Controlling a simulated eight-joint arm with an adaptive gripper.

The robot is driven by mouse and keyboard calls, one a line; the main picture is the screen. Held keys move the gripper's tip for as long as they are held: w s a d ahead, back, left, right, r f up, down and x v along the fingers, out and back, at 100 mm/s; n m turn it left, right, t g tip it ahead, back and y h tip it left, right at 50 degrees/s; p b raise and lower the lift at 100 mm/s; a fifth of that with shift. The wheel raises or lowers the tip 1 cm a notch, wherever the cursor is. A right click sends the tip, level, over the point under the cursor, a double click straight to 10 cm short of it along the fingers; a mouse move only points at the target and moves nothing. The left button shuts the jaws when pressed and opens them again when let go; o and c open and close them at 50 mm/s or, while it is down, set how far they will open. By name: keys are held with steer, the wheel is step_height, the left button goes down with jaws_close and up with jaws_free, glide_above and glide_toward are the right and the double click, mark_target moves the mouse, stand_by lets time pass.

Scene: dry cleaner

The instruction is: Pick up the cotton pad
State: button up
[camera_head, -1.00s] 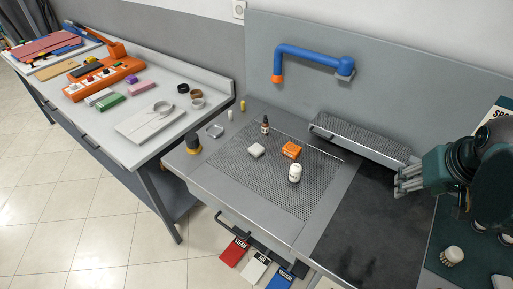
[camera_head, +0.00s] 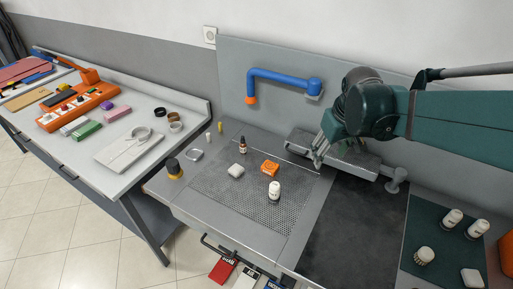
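Another small white block (camera_head: 471,278) lies on the dark green mat at the lower right; I cannot tell for certain which is the cotton pad. My gripper (camera_head: 311,151) is above the back right of the board, near the long grey pressing arm. Its grey fingers look apart and empty. It is to the right of the white pad and clear of it.
A clear dish (camera_head: 194,154) and a black-and-yellow pot (camera_head: 174,168) are to the left. A blue pipe (camera_head: 285,76) juts from the wall panel.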

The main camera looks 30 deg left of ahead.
steer(key=a+f+n+g+p, duration=0.1)
steer(key=a+f+n+p, duration=0.1)
steer(key=a, duration=0.7)
steer(key=a+f+n+g+p, duration=0.1)
steer(key=a+f+n+p, duration=0.15)
steer(key=a, duration=0.65)
steer(key=n+h+p, duration=0.1)
steer(key=n+p, duration=0.1)
steer(key=p, duration=0.2)
glide_above(238, 169)
steer(key=shift+g, duration=0.3)
step_height(238, 169, down, 9)
steer(key=shift+s+d+r, duration=0.1)
steer(key=shift+s+f+n, duration=0.15)
steer(key=shift+f+n, duration=0.05)
steer(key=shift+n, duration=0.05)
steer(key=shift+a, duration=0.2)
steer(key=shift+f, duration=1.25)
steer(key=shift+f, duration=0.15)
steer(key=shift+d+f+p, duration=0.15)
steer(key=shift+f+p, duration=0.2)
steer(key=shift+f, duration=2.15)
